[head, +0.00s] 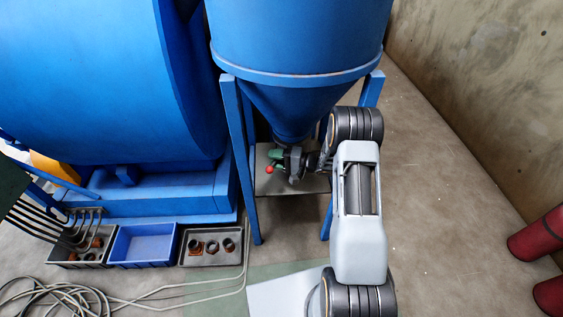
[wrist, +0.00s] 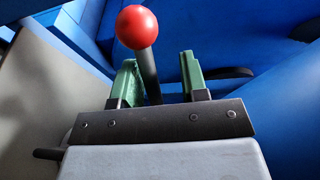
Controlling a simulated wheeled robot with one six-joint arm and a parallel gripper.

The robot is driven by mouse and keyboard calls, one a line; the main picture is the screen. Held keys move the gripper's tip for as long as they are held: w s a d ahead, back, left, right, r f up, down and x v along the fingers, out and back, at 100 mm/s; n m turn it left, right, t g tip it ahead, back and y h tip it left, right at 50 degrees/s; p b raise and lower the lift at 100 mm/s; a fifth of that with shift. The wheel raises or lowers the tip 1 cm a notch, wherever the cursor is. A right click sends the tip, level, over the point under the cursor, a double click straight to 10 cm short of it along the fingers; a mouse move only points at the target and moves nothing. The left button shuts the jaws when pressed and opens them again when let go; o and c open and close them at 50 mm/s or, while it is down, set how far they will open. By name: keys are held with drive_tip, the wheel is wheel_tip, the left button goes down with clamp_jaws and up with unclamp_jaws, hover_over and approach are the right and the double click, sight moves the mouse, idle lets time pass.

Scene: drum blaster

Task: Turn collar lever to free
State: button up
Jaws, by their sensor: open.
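The collar lever has a red ball knob (wrist: 137,27) on a dark rod (wrist: 150,75). In the head view the red knob (head: 269,170) shows below the blue hopper cone. My gripper (wrist: 160,72) has two green fingers, spread apart. In the wrist view the rod stands between them, closer to the left finger, with the knob out past the fingertips. I cannot tell whether the left finger touches the rod. In the head view my gripper (head: 275,161) is at the lever under the cone. The collar itself is mostly hidden by my gripper and wrist.
The blue hopper (head: 298,45) stands on blue legs (head: 240,165) around the lever. A large blue drum (head: 90,80) is at left. Trays with fittings, a blue bin (head: 143,245) and loose hoses (head: 60,297) lie front left. Red cylinders (head: 540,240) are at right.

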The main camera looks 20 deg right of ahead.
drive_tip(key=o, duration=0.8)
drive_tip(key=r, duration=0.1)
drive_tip(key=s+r+p, duration=0.1)
drive_tip(key=r, duration=0.1)
drive_tip(key=r+p, duration=0.1)
drive_tip(key=r, duration=0.1)
drive_tip(key=shift+s+d+r, duration=0.1)
drive_tip(key=shift+s+r, duration=0.05)
drive_tip(key=shift+s, duration=0.2)
drive_tip(key=shift+c, duration=0.2)
drive_tip(key=s+r+p, duration=0.3)
drive_tip(key=s+r, duration=0.2)
drive_tip(key=s, duration=0.1)
drive_tip(key=shift+p, duration=0.3)
drive_tip(key=s, duration=0.1)
drive_tip(key=s+r, duration=0.1)
drive_tip(key=s, duration=0.1)
drive_tip(key=shift+a+r+p, duration=0.15)
drive_tip(key=shift+a+p, duration=0.05)
drive_tip(key=shift+p, duration=0.15)
drive_tip(key=c, duration=0.8)
drive_tip(key=shift+o, duration=0.2)
drive_tip(key=shift+s+d+r, duration=0.15)
drive_tip(key=shift+s+d, duration=0.05)
drive_tip(key=shift+s, duration=0.6)
drive_tip(key=shift+s+d+r, duration=0.1)
drive_tip(key=shift+s+d, duration=0.1)
drive_tip(key=shift+s, duration=0.6)
